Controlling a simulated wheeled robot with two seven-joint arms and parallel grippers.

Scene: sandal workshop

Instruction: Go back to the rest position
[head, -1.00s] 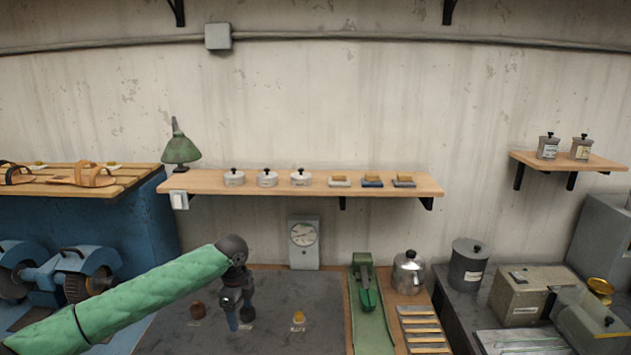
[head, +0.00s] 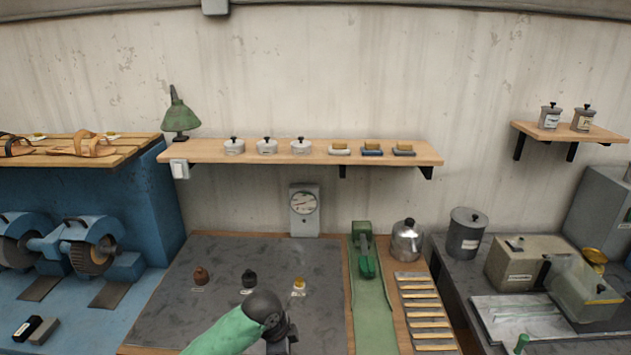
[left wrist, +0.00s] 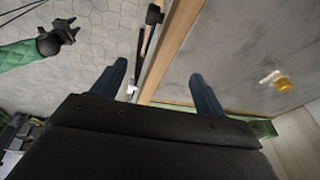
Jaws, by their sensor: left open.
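My left arm, in a green sleeve, enters the head view at the bottom centre. Its dark wrist is over the front of the grey mat (head: 190,305), and the fingers are cut off by the lower edge there. In the left wrist view my left gripper (left wrist: 158,70) has its two dark fingers wide apart with nothing between them. It hangs above the wooden front edge of the bench (left wrist: 170,50). My right gripper (left wrist: 68,32) shows at the upper left of that view, over the tiled floor; its jaw state is unclear.
A brown knob (head: 201,276), a black knob (head: 249,279) and a yellow piece (head: 299,284) stand on the mat. A green tool (head: 364,255), kettle (head: 406,243) and several metal strips (head: 424,310) are to the right. Blue grinders (head: 90,245) stand left.

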